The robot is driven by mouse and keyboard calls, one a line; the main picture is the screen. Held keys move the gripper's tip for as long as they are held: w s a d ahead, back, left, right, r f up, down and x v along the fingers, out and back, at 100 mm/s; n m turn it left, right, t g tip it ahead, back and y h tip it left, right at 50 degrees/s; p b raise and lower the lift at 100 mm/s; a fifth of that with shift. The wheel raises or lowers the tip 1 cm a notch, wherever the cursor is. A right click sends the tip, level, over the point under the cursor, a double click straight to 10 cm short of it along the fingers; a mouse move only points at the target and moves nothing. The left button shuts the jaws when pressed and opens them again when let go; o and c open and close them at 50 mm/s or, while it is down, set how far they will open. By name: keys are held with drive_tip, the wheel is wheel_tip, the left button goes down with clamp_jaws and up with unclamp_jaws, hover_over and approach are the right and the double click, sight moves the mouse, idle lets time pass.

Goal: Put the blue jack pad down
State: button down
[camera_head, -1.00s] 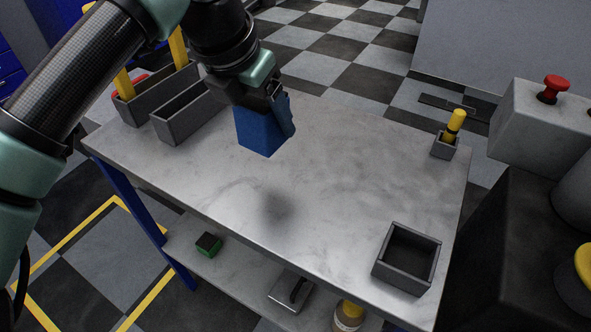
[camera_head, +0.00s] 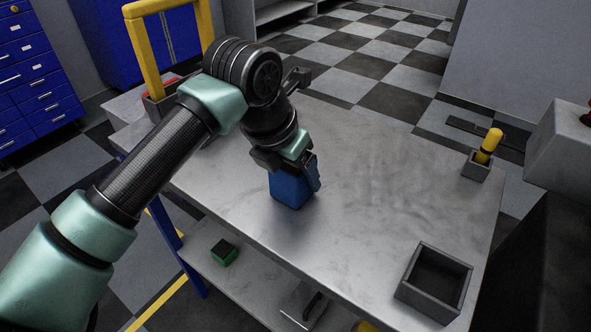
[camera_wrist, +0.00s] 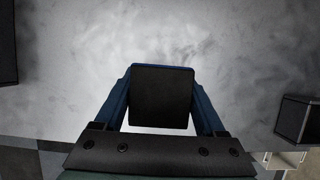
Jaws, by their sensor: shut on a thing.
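The blue jack pad (camera_head: 291,188) is a blue block, held upright in my gripper (camera_head: 296,168) over the left middle of the metal table (camera_head: 370,190). Its lower end is at or very near the table top; I cannot tell for certain whether it touches. In the wrist view the jack pad (camera_wrist: 161,97) shows a dark face with a blue edge, between the two fingers of my gripper (camera_wrist: 160,105). The fingers are closed on its sides.
An empty dark open box (camera_head: 435,283) stands at the table's front right. A small holder (camera_head: 476,166) with a yellow-handled thing (camera_head: 490,142) stands at the back right. The table's middle is clear.

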unclamp_jaws()
drive_tip(key=shift+f, duration=0.1)
drive_tip(key=shift+s+r, duration=0.1)
drive_tip(key=shift+r, duration=0.4)
drive_tip(key=p+v, duration=0.1)
drive_tip(key=v, duration=1)
drive_tip(key=shift+r, duration=0.15)
